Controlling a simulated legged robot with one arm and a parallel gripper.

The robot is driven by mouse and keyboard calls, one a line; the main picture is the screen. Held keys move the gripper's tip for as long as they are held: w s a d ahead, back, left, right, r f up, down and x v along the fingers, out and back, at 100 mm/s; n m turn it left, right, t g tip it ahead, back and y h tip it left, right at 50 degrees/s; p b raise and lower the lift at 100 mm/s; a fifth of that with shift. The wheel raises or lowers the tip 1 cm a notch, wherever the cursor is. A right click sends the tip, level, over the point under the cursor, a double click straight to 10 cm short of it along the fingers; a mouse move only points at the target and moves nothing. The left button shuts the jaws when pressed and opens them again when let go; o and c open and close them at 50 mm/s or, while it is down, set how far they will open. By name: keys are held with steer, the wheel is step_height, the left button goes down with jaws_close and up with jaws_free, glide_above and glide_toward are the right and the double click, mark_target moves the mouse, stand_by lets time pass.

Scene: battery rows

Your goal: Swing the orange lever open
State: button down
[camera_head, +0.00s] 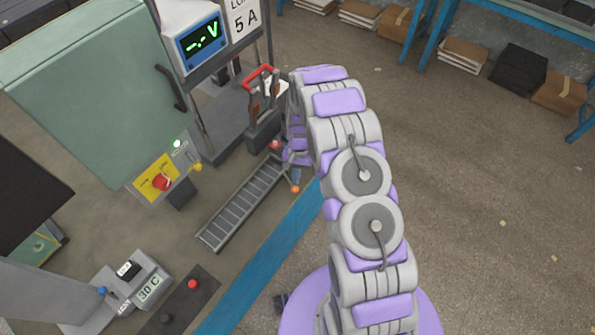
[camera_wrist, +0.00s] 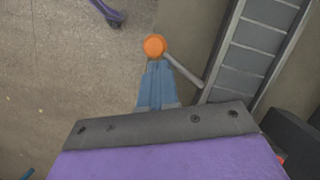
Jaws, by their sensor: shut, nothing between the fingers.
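The orange lever shows as a round orange knob (camera_head: 294,189) at the near right side of a grey slatted rack (camera_head: 227,215) in the head view. In the wrist view the orange knob (camera_wrist: 154,46) sits on a thin grey rod that runs down right to the edge of the rack (camera_wrist: 236,76). My gripper (camera_wrist: 155,66) has its blue fingers together and empty, with the tips right at the knob's lower edge in the picture. I cannot tell whether they touch it. In the head view my gripper (camera_head: 297,176) is small and partly hidden by my arm.
A green cabinet (camera_head: 90,85) with a dark handle and a yellow panel with a red button (camera_head: 161,182) stand at left. A red-handled device (camera_head: 262,95) stands beyond the rack. A blue floor stripe (camera_head: 262,262) runs alongside. The floor at right is mostly clear.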

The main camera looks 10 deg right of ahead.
steer(key=m+p, duration=0.1)
steer(key=s+a+m, duration=0.1)
steer(key=m, duration=0.1)
steer(key=a+m+y+p, duration=0.1)
steer(key=shift+s+r+m+t+p, duration=0.15)
steer(key=shift+m+t+p, duration=0.2)
steer(key=shift+m+t, duration=0.05)
steer(key=a+m+p, duration=0.1)
steer(key=m, duration=0.1)
steer(key=m+t+p, duration=0.1)
steer(key=m, duration=0.1)
steer(key=shift+s+a+y, duration=0.1)
steer(key=shift+a+y, duration=0.3)
steer(key=shift+f, duration=0.2)
steer(key=shift+d, duration=0.1)
steer(key=shift+w+d+p, duration=0.3)
steer(key=shift+w+p, duration=0.15)
steer(key=shift+w, duration=0.4)
steer(key=shift+d+r, duration=0.1)
